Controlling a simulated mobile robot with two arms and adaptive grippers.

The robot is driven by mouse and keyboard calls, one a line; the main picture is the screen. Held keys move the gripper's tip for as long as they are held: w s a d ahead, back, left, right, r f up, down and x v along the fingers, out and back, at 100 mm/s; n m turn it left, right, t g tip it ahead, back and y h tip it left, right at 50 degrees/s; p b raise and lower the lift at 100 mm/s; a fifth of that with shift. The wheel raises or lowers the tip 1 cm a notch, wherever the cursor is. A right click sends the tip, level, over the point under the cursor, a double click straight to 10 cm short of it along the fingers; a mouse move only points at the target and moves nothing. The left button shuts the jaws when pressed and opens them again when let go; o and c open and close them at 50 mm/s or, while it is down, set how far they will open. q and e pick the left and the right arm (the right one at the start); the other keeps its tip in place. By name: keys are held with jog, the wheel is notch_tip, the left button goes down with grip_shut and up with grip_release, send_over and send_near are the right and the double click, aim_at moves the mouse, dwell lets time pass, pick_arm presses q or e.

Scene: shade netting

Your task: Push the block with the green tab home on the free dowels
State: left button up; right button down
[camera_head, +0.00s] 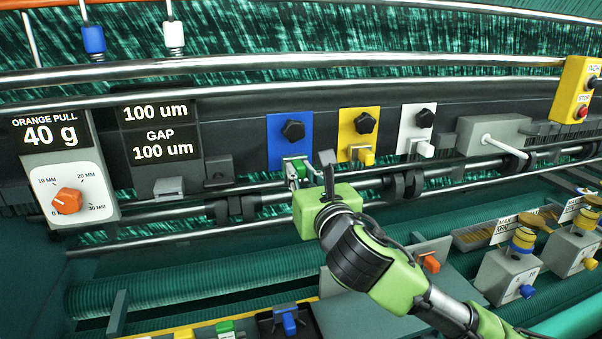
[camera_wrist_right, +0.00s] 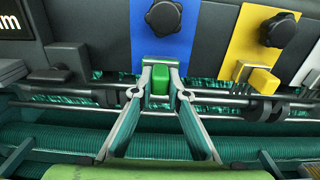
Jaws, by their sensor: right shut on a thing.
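The block with the green tab (camera_head: 296,165) sits directly below the blue plate (camera_head: 276,130) on the dark machine rail. In the right wrist view the green tab (camera_wrist_right: 160,80) stands between the two fingers, at the lower edge of the blue plate (camera_wrist_right: 160,45). My right gripper (camera_wrist_right: 160,88) is shut on it, its arm coming in from the lower right in the head view. The free dowels cannot be made out; the gripper and block cover that spot, so any gap behind the block is hidden. My left gripper is not in view.
A yellow plate (camera_head: 358,128) and a white plate (camera_head: 417,125), each with a black knob and a tab below, are to the right. Metal rods with black clamps (camera_head: 236,208) run below the plates. A grey box with a white lever (camera_head: 500,145) stands farther right.

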jog(key=shift+x, duration=0.9)
dwell(0.7)
jog(key=c, duration=1.9)
grip_release()
jog(key=v, duration=1.2)
